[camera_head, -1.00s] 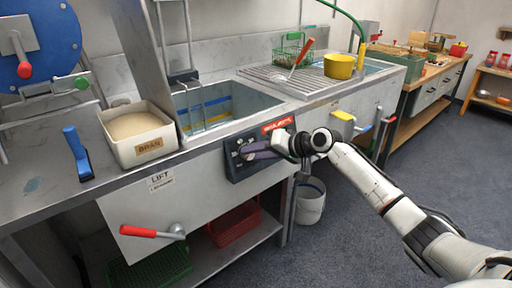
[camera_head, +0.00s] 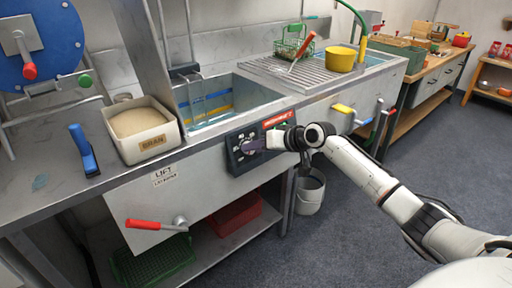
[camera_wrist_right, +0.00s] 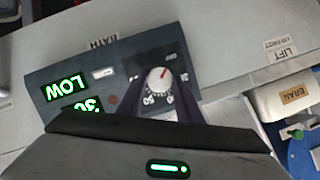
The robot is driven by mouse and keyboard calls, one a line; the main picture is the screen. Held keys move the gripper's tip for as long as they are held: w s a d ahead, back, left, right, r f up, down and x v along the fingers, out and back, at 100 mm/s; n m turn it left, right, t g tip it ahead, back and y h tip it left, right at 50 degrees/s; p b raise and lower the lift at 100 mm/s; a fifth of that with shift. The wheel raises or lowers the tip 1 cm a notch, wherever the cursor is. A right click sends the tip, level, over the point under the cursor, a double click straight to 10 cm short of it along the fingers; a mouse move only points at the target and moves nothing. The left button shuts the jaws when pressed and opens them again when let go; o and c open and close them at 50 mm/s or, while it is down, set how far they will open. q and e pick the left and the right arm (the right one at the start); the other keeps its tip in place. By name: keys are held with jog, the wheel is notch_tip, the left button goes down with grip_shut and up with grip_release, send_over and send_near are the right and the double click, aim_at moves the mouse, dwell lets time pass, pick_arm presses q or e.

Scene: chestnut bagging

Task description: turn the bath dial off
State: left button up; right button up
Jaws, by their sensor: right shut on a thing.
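The bath dial (camera_wrist_right: 158,80) is a round white knob with a red mark, on a dark control panel (camera_wrist_right: 60,72) labelled BATH. In the right wrist view the red mark points up and slightly right, towards small lettering on the panel that is hard to read. My right gripper (camera_wrist_right: 160,98) is shut on the dial, its dark fingers on either side of it. In the head view my right gripper (camera_head: 255,147) reaches the panel (camera_head: 237,163) on the front of the sink bench and hides most of the dial. My left gripper is out of view.
Green displays, one reading LOW (camera_wrist_right: 66,88), are lit on the panel. The basin (camera_head: 225,100) lies behind it. A red lever (camera_head: 150,225) sticks out below. A bucket (camera_head: 309,195) stands under the arm.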

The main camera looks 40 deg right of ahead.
jog(key=shift+a+f, duration=0.1)
jog(key=o, duration=1)
jog(key=shift+o, duration=0.2)
jog(key=p+v, duration=0.1)
jog(key=v, duration=0.9)
jog(key=shift+s, duration=0.15)
